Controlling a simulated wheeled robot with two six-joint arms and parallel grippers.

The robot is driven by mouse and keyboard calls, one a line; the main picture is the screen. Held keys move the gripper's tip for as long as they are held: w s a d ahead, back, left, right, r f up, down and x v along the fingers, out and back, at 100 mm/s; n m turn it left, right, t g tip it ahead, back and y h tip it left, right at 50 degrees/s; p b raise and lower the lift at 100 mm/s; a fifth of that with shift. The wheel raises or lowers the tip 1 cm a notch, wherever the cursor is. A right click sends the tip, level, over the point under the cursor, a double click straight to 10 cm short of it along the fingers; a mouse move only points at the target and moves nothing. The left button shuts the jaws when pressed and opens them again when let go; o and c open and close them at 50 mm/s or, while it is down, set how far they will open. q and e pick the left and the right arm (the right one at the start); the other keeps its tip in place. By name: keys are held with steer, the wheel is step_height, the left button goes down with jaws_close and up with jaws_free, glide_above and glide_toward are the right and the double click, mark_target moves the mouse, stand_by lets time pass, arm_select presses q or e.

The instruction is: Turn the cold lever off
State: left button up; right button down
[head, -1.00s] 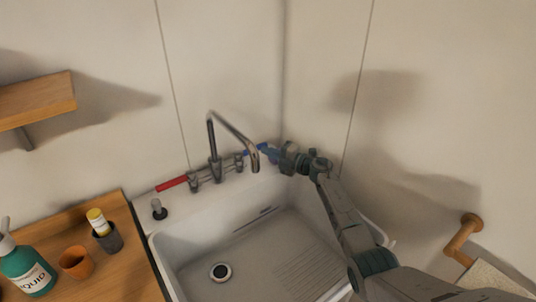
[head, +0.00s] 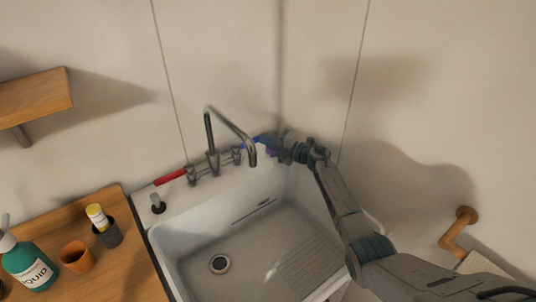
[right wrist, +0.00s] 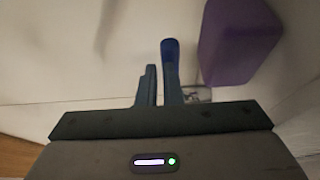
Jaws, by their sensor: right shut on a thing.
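The cold lever (head: 258,139) is blue and sits at the right end of the tap behind the sink. It also shows as a blue rounded end in the right wrist view (right wrist: 170,50). My right gripper (head: 273,142) is at the lever's outer end, and its fingers (right wrist: 160,85) are close together there and shut on it. The fingers hide part of the lever. The red lever (head: 171,177) points left at the tap's other end. The bent metal spout (head: 232,124) rises between them. My left gripper is not in view.
The white sink basin (head: 205,242) lies below the tap. A purple block (right wrist: 238,40) is close to the right of my right fingers. Walls meet behind the sink. A wooden counter at left holds a green bottle (head: 30,265), an orange cup (head: 76,256) and a dark holder (head: 108,236).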

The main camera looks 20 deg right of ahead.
steer(key=s+a+r+p, duration=0.2)
steer(key=s+p, duration=0.4)
steer(key=s, duration=0.1)
steer(key=s+a+r+p, duration=0.2)
steer(key=s+p, duration=0.5)
steer(key=s, duration=0.1)
steer(key=shift+s+a+p, duration=0.2)
steer(key=shift+a+p, duration=0.1)
steer(key=shift+a, duration=0.1)
